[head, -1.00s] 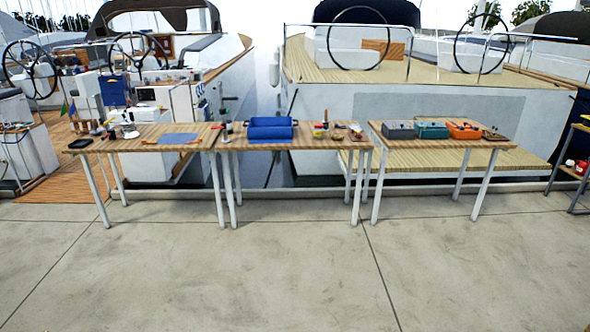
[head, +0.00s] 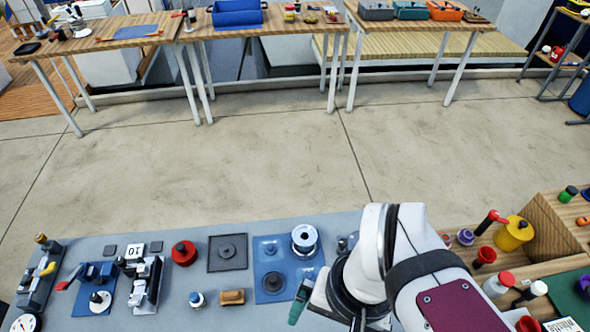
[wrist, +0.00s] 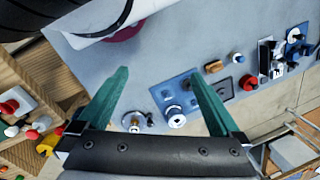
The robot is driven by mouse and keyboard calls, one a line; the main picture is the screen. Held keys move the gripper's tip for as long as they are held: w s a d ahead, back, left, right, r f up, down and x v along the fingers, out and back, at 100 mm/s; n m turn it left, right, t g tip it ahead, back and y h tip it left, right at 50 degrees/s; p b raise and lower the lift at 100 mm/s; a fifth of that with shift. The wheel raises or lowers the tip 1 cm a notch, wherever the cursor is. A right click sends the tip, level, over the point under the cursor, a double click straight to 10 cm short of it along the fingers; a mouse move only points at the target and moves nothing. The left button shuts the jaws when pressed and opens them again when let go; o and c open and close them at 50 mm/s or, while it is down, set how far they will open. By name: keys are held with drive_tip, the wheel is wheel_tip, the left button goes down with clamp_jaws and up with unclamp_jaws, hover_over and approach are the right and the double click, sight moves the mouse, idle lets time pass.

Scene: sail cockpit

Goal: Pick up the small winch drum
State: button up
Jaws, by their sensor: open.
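A silver, spool-shaped winch drum (head: 305,238) stands upright at the back right corner of a blue tray (head: 287,258) in the head view. The wrist view shows the drum (wrist: 177,117) on the tray, seen between and beyond my fingers. My gripper (wrist: 158,77) is open, with two green fingers apart and nothing between them. In the head view one green finger shows at the front right of the tray, and my arm hides the rest. A smaller metallic fitting (wrist: 134,121) stands beside the tray in the wrist view; I cannot tell whether it is another drum.
A dark square plate (head: 228,253) and a red knob (head: 183,253) lie left of the tray. A brass-coloured block (head: 231,296) sits near the front. Wooden shelving with a yellow pot (head: 513,233) stands at the right. Open floor lies beyond the bench.

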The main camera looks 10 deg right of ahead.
drive_tip(key=shift+c, duration=0.2)
drive_tip(key=m+h, duration=0.2)
drive_tip(key=m, duration=1)
hover_over(305, 236)
wheel_tip(305, 236, down, 4)
drive_tip(key=f, duration=0.1)
wheel_tip(305, 236, down, 15)
drive_tip(key=shift+f, duration=0.15)
drive_tip(key=c, duration=1.5)
drive_tip(key=r, duration=0.4)
drive_tip(key=shift+s+d+r, duration=0.1)
drive_tip(key=shift+d+r, duration=0.2)
drive_tip(key=shift+r, duration=0.1)
drive_tip(key=s+d+r, duration=0.1)
drive_tip(key=d+r, duration=0.1)
drive_tip(key=d, duration=0.1)
drive_tip(key=s+d+r, duration=0.2)
drive_tip(key=d, duration=0.1)
drive_tip(key=s+d+r, duration=0.2)
drive_tip(key=d, duration=0.1)
drive_tip(key=shift+s+d+r, duration=0.1)
drive_tip(key=shift+d+r, duration=0.1)
drive_tip(key=shift+d, duration=0.15)
